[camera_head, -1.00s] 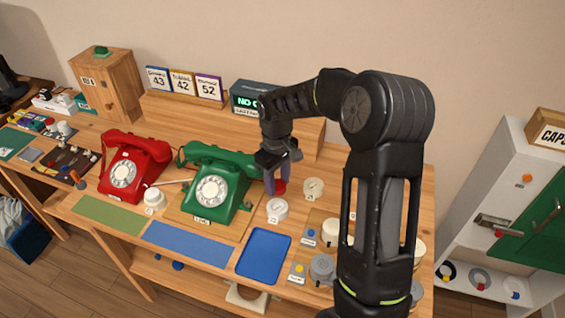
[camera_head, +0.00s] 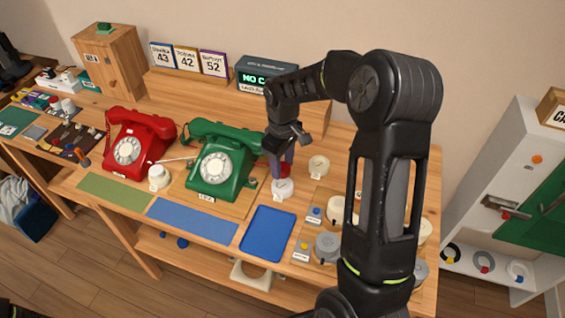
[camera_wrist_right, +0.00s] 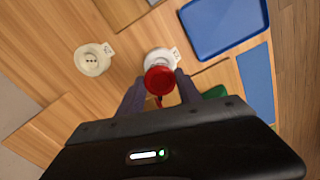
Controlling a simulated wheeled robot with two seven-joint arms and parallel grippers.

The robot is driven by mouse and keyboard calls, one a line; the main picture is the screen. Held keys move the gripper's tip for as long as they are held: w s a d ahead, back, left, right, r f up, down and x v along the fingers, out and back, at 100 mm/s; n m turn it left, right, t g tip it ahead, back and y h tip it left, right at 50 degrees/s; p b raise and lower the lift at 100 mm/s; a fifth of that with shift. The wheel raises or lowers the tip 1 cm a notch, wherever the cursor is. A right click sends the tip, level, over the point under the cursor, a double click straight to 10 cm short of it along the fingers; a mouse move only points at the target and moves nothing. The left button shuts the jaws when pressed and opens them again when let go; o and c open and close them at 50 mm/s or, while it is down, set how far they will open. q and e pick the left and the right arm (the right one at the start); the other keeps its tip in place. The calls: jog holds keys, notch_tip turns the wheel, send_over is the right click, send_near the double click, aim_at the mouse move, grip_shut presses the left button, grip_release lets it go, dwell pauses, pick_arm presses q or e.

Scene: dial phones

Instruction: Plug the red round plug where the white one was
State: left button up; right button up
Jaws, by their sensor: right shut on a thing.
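My right gripper (camera_head: 281,168) is shut on the red round plug (camera_wrist_right: 159,80). The plug also shows in the head view (camera_head: 285,171), between the purple-grey fingers. In the head view the plug is over a white round socket (camera_head: 283,188). In the wrist view the plug covers part of this socket (camera_wrist_right: 160,56); I cannot tell whether it is seated. A second, cream round socket (camera_head: 318,165) with dark holes on top stands behind and to the right; it shows in the wrist view too (camera_wrist_right: 92,60).
A green dial phone (camera_head: 222,165) and a red dial phone (camera_head: 139,142) stand to the left. A small white round piece (camera_head: 158,177) is between them. A blue tray (camera_head: 267,233) lies in front. Grey and cream round pieces (camera_head: 328,246) stand at the right.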

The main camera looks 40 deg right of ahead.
jog(key=shift+f+b, duration=1)
jog(key=shift+f, duration=0.85)
jog(key=shift+f+b, duration=0.6)
jog(key=shift+f, duration=0.05)
dwell(0.4)
jog(key=o, duration=1.3)
jog(key=shift+c, duration=0.2)
